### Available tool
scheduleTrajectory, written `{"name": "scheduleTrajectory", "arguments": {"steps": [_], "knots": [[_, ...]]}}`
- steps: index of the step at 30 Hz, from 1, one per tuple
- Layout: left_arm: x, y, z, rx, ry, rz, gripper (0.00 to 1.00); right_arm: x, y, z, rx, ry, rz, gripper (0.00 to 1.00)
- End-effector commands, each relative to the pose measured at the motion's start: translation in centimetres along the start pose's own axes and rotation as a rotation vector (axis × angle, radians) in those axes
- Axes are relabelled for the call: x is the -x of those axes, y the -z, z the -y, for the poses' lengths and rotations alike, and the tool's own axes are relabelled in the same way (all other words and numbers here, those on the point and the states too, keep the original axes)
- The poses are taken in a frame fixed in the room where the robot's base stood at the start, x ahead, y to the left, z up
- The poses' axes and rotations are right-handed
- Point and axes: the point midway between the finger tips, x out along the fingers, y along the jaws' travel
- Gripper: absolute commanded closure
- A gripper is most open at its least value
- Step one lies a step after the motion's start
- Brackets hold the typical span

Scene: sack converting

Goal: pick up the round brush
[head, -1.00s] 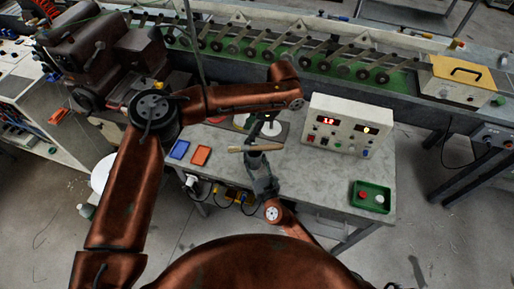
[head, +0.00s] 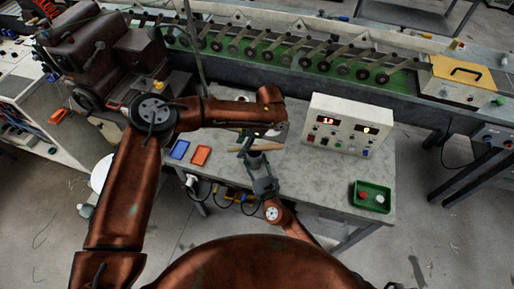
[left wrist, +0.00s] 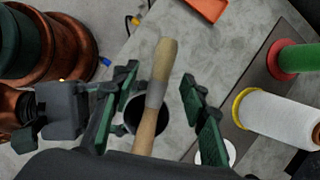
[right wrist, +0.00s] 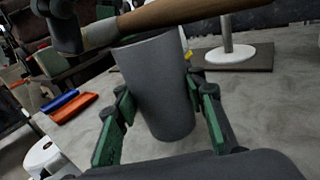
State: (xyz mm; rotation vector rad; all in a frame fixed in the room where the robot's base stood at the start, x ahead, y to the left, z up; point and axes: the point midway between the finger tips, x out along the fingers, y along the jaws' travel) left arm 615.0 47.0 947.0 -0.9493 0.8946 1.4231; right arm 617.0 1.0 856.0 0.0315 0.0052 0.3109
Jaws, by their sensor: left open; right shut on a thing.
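The round brush has a wooden handle and a grey ferrule (left wrist: 154,96). In the right wrist view the brush (right wrist: 180,16) lies crosswise above the mouth of a grey cup (right wrist: 160,88); contact with the rim is unclear. My right gripper (right wrist: 157,100) is shut on the cup, with a finger on each side. My left gripper (left wrist: 159,78) is open, its fingers on either side of the brush with gaps. In the head view the brush (head: 244,150) shows only partly, below my left arm's end.
A white spool (left wrist: 275,115) and a green spool (left wrist: 298,58) stand near the left gripper. A control box (head: 338,124) and a green tray (head: 372,196) are on the right. Blue (head: 180,149) and orange (head: 201,155) trays lie at left. The bench front is clear.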

Motion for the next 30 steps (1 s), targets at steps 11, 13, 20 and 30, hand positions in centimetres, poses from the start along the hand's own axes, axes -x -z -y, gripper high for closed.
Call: {"name": "scheduleTrajectory", "arguments": {"steps": [11, 13, 20, 30], "knots": [[0.03, -0.01, 0.01, 0.000, 0.000, 0.000, 0.83, 0.01, 0.04, 0.00, 0.000, 0.000, -0.001, 0.86], [0.03, -0.01, 0.01, 0.000, 0.000, 0.000, 0.88, 0.01, 0.04, -0.01, 0.000, 0.000, -0.001, 0.86], [0.04, 0.00, 0.02, 0.000, 0.000, 0.000, 1.00, 0.01, 0.04, -0.01, 0.000, 0.000, -0.001, 0.86], [0.70, -0.25, 0.06, 0.001, 0.001, -0.001, 1.00, 0.01, 0.05, -0.01, 0.000, 0.000, -0.001, 0.86]]}}
